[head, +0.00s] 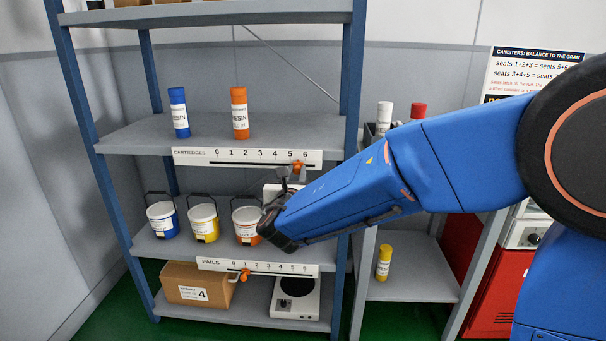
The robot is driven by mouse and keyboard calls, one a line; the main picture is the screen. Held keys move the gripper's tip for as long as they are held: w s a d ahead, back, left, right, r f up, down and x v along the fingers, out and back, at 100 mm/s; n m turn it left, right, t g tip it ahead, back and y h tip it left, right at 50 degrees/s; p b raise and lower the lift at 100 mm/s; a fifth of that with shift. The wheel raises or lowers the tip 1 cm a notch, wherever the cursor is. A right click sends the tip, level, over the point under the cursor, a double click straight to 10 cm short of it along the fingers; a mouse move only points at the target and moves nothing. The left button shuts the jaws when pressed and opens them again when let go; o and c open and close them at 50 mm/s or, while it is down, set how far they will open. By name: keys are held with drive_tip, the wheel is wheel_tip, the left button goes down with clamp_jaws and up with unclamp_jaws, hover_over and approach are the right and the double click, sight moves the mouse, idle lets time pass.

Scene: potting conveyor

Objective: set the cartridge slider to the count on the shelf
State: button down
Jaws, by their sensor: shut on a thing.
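The cartridge slider is an orange knob (298,167) on the white strip marked CARTRIDGES (190,157), near the right end of its 0 to 6 scale. It looks to be around 5 to 6; the exact mark is hard to read. On the shelf above stand two cartridges, one blue (179,113) and one orange (240,113). My gripper (290,177) reaches up from below at the knob and is shut on it. The fingertips are small and the contact is partly hidden.
Below are blue (163,220), yellow (203,223) and orange-banded (246,226) pails. The pail strip (215,264) has its own orange slider (244,274) near 1. A carton (190,284) and scale (296,296) sit lowest. A blue post (343,230) stands behind my arm.

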approach(246, 163)
drive_tip(key=w, duration=0.4)
drive_tip(key=shift+w+d, duration=0.15)
drive_tip(key=c, duration=1.6)
unclamp_jaws()
drive_tip(key=s, duration=1.7)
drive_tip(key=shift+s+a, duration=0.2)
drive_tip(key=shift+a, duration=0.1)
